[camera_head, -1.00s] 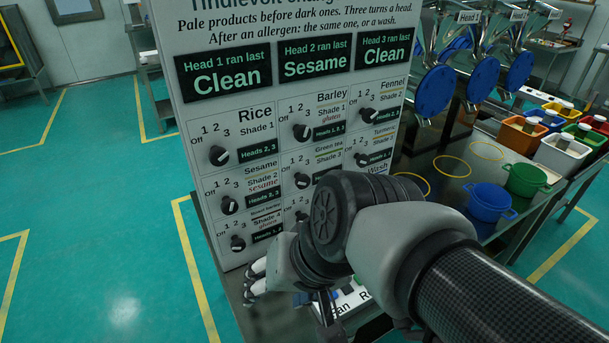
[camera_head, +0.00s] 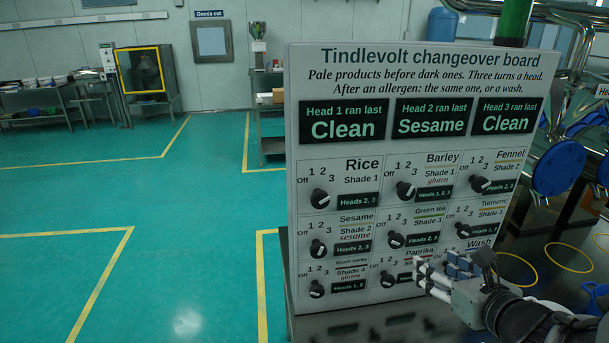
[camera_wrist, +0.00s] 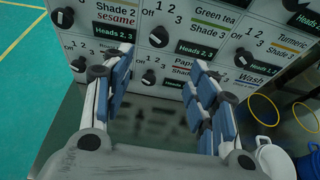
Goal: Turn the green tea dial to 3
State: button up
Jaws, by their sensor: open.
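The green tea dial (camera_head: 396,240) is a black knob with a pale mark, in the middle column of the upright board, second row. Off, 1, 2 and 3 are printed around it; its exact setting is too small to tell. It also shows in the wrist view (camera_wrist: 158,36), near the top. Its label panel (camera_head: 423,239) reads "Heads 2, 3". My gripper (camera_head: 440,272) is open, below and right of the dial, in front of the paprika row.
The changeover board (camera_head: 400,78) carries other dials close by: barley (camera_head: 405,191) above, sesame (camera_head: 318,248) left, turmeric (camera_head: 463,230) right and paprika (camera_head: 387,279) below. Open floor is at left.

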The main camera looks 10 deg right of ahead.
aim_at(398, 241)
jog(key=p+x, duration=0.4)
jog(key=x, duration=1.3)
jog(key=shift+c, duration=0.5)
jog(key=c, duration=0.9)
